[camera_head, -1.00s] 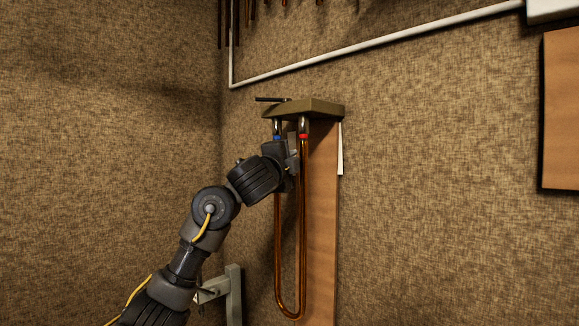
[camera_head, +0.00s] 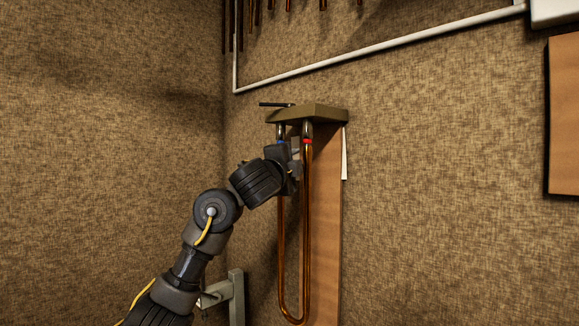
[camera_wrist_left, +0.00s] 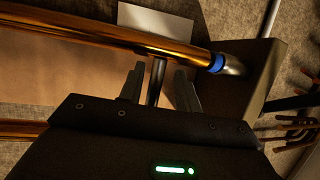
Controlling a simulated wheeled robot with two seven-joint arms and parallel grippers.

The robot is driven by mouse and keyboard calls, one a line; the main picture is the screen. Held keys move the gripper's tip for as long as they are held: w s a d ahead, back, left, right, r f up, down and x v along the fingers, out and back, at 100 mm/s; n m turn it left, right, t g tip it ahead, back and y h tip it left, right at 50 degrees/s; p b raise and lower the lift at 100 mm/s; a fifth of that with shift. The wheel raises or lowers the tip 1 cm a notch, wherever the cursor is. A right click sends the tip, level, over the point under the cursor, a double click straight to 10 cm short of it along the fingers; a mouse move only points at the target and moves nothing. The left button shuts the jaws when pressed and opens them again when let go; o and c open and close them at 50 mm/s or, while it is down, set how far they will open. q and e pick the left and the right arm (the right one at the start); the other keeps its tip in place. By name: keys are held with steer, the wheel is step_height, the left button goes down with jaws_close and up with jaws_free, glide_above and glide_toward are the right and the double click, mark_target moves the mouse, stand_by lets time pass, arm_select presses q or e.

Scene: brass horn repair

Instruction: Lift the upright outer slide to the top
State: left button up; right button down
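The outer slide (camera_head: 306,240) is a long copper-coloured U of two tubes. It hangs upright under an olive bracket (camera_head: 312,113), its bend at the bottom. A blue band and a red band mark its tube tops, with short chrome lengths between them and the bracket. My left gripper (camera_head: 294,166) is at the slide's upper part, just below the bands. In the left wrist view its fingers (camera_wrist_left: 160,88) stand either side of a metal cross brace (camera_wrist_left: 157,80), with small gaps seeming to show. The tube (camera_wrist_left: 110,35) with the blue band (camera_wrist_left: 217,63) runs past the fingertips. My right gripper is out of view.
A wooden board (camera_head: 325,220) stands behind the slide against the textured wall. A dark rod (camera_head: 276,104) sticks out left of the bracket. A grey metal support (camera_head: 236,295) is low beside my arm. A white pipe (camera_head: 380,45) crosses the wall above.

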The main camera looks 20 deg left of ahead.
arm_select(q)
steer(key=s+f+b, duration=0.1)
steer(key=s+b, duration=0.3)
steer(key=s, duration=0.6)
steer(key=shift+f, duration=0.4)
steer(key=shift+s+a, duration=0.1)
